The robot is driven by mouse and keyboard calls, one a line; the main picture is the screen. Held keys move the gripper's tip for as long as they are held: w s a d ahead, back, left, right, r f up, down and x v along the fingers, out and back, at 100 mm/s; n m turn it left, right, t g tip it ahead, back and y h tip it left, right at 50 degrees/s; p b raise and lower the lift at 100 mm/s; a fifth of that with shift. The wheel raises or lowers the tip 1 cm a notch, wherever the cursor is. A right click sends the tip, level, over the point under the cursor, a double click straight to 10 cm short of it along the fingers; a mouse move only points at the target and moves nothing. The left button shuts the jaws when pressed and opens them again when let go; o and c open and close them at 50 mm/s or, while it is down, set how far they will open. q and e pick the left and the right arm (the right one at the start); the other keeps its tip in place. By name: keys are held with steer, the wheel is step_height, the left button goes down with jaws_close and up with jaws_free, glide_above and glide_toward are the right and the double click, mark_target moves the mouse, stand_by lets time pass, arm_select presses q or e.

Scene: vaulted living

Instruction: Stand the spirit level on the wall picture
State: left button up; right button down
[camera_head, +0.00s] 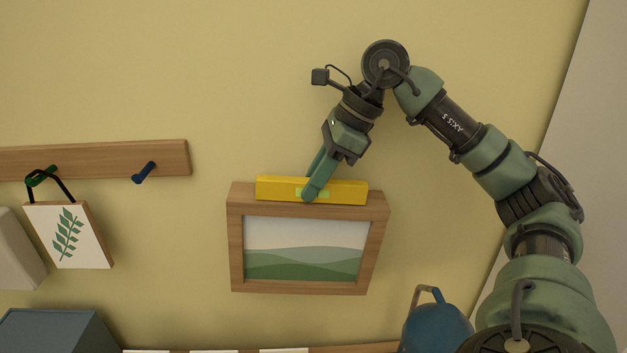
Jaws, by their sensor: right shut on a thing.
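The yellow spirit level (340,191) lies lengthwise along the top edge of the wooden frame of the wall picture (236,250). Its green vial window shows near its middle, partly covered by a fingertip. The picture shows green hills and hangs on the yellow wall, looking slightly tilted. My right gripper (311,190) comes down from above and is shut on the middle of the level. The level appears to touch the frame top, though a small gap cannot be ruled out. My left gripper is not in view.
A wooden peg rail (95,160) with a blue peg (144,172) is at the left. A small leaf picture (67,236) hangs from its green peg. A blue kettle-like object (436,327) stands below right. A grey-blue box (58,332) is at the lower left. The wall above is clear.

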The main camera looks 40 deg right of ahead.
steer(key=c, duration=1.2)
jaws_free()
steer(key=shift+r, duration=0.1)
steer(key=v, duration=0.7)
steer(key=shift+s+d+r, duration=0.1)
steer(key=shift+d+r, duration=0.05)
steer(key=shift+r, duration=0.2)
